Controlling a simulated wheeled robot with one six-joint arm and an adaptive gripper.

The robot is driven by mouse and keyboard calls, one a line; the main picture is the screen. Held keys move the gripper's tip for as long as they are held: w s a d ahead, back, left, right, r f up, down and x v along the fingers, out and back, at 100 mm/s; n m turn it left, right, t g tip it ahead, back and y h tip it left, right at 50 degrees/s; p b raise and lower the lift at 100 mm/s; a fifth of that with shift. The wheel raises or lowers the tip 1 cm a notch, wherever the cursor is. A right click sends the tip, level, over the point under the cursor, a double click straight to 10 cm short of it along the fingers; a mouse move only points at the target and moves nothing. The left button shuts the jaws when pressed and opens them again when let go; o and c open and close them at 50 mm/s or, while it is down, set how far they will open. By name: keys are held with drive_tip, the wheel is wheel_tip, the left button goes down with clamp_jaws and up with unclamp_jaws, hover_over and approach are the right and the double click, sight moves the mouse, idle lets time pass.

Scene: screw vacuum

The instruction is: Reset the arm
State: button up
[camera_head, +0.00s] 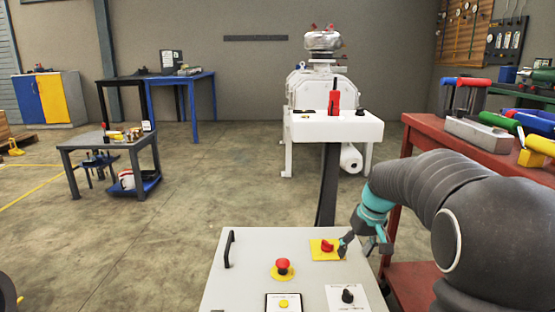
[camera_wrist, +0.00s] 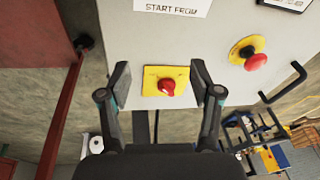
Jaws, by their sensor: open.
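My gripper (camera_head: 362,246) is at the right edge of a pale control panel in the head view, with its fingers apart. In the wrist view my gripper (camera_wrist: 164,90) shows two open, empty fingers, one on each side of a red rotary switch (camera_wrist: 167,87) on a yellow plate. The switch also shows in the head view (camera_head: 327,246), just left of the fingers. I cannot tell whether the fingers touch the panel (camera_head: 240,290). My grey and teal arm comes in from the right.
A red emergency button (camera_head: 283,265), a black knob (camera_head: 348,295) and a black handle (camera_head: 229,249) stand up from the panel. A red workbench (camera_head: 425,125) with tools is close on the right. A white machine (camera_head: 305,127) stands behind. Open floor lies to the left.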

drive_tip(key=s+a+r+t+p, duration=0.1)
drive_tip(key=s+r, duration=0.3)
drive_tip(key=s, duration=0.6)
drive_tip(key=s+a+r+m+t+h+p, duration=0.1)
drive_tip(key=s+r+p, duration=0.3)
drive_tip(key=s, duration=0.6)
drive_tip(key=s+a+r+m+t+p, duration=0.1)
drive_tip(key=s+r, duration=0.3)
drive_tip(key=s, duration=0.6)
drive_tip(key=shift+a+r+h+p, duration=0.15)
drive_tip(key=shift+a+h+p, duration=0.25)
drive_tip(key=shift+a+p, duration=0.45)
